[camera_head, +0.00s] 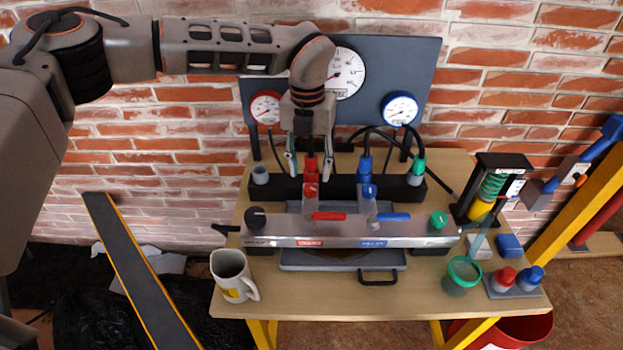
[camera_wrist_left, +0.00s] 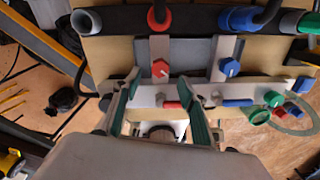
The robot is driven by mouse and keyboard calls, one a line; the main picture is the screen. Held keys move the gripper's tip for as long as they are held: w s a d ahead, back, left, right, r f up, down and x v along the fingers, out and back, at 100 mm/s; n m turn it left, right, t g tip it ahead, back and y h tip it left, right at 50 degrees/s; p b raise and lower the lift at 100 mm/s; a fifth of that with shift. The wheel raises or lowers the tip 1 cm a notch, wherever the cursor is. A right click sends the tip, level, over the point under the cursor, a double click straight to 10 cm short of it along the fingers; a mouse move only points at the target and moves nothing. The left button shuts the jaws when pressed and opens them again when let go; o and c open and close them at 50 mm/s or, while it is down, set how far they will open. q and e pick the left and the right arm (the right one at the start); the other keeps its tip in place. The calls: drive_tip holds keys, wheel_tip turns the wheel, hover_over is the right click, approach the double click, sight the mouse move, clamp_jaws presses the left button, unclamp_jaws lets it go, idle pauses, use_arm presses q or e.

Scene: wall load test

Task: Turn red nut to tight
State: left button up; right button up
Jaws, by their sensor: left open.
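A red nut-like fitting (camera_head: 311,167) sits on the black rear bar; it also shows at the top of the left wrist view (camera_wrist_left: 157,18). A red knob (camera_head: 311,190) with a pale mark is in front of it on a grey strip; it also shows in the left wrist view (camera_wrist_left: 160,68). I cannot tell for sure which of the two is the task's nut. My left gripper (camera_head: 311,168) points down over the red parts, its fingers apart on either side. In the left wrist view its green-padded fingers (camera_wrist_left: 162,82) are open with nothing between the tips. My right gripper is not in view.
A metal rail with a red handle (camera_head: 329,216) and a blue handle (camera_head: 393,217) lies in front. A blue fitting (camera_head: 365,166) stands to the right. Gauges hang on the board (camera_head: 410,62) behind. A mug (camera_head: 231,275) and green cup (camera_head: 462,276) stand near the front.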

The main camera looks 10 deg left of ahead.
sight(311, 187)
use_arm(q)
drive_tip(key=shift+w+f, duration=0.1)
drive_tip(key=shift+f, duration=2.55)
drive_tip(key=c, duration=1.1)
